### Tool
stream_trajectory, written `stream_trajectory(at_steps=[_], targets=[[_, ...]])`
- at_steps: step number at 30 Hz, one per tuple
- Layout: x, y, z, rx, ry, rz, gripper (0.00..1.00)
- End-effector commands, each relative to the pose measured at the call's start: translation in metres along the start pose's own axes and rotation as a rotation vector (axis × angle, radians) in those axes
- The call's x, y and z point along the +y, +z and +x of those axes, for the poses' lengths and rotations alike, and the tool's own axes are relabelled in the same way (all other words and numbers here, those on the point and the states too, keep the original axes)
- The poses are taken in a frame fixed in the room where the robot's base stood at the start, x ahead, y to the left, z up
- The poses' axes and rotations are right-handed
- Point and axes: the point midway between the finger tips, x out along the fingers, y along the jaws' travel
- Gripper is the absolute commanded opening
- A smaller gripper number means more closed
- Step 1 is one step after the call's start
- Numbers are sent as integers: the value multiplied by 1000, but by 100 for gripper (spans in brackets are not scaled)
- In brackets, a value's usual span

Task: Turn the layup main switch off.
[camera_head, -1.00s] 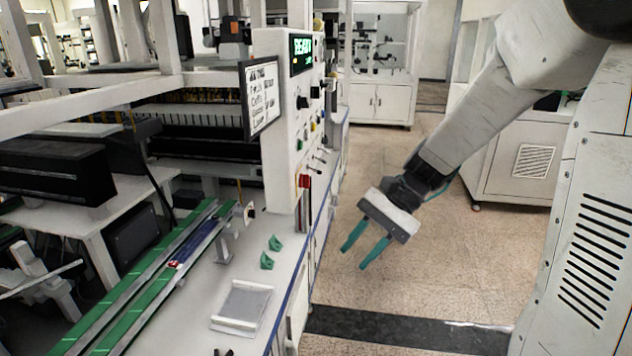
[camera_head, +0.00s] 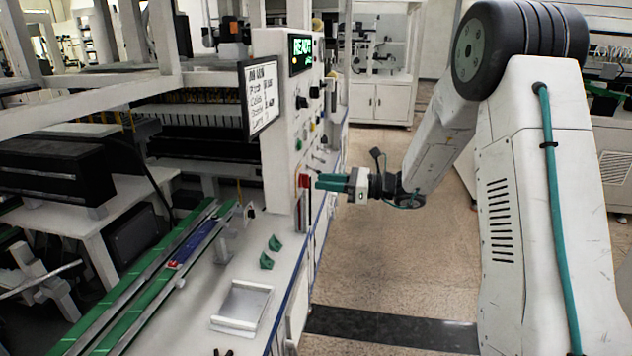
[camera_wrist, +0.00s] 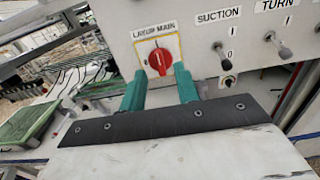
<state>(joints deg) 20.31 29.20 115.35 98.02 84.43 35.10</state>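The layup main switch (camera_wrist: 160,60) is a red rotary knob on a white and yellow plate labelled "LAYUP MAIN", in the wrist view. Its handle looks roughly upright; I cannot clearly read its setting. My gripper (camera_wrist: 162,75) is open, its two green fingers spread in front of the panel. Their tips lie just below and to either side of the knob; I cannot tell whether they touch it. In the head view my gripper (camera_head: 318,182) points left at the lower panel, close to a red part (camera_head: 304,181) on its edge.
The suction toggle (camera_wrist: 226,62) and turn toggle (camera_wrist: 284,50) stand right of the knob, with a small knob (camera_wrist: 228,81) below suction. The panel's display (camera_head: 301,54) appears to read "READY". Green conveyor rails (camera_head: 150,285) lie left. The floor (camera_head: 400,275) in front is clear.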

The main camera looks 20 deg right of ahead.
Motion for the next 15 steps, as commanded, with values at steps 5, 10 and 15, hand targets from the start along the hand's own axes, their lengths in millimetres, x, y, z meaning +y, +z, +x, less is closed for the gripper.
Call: stream_trajectory(at_steps=[5,10,15], targets=[[1,0,24,0,2,0,32],[1,0,32,1,2,0,32],[1,0,33,1,1,0,32]])
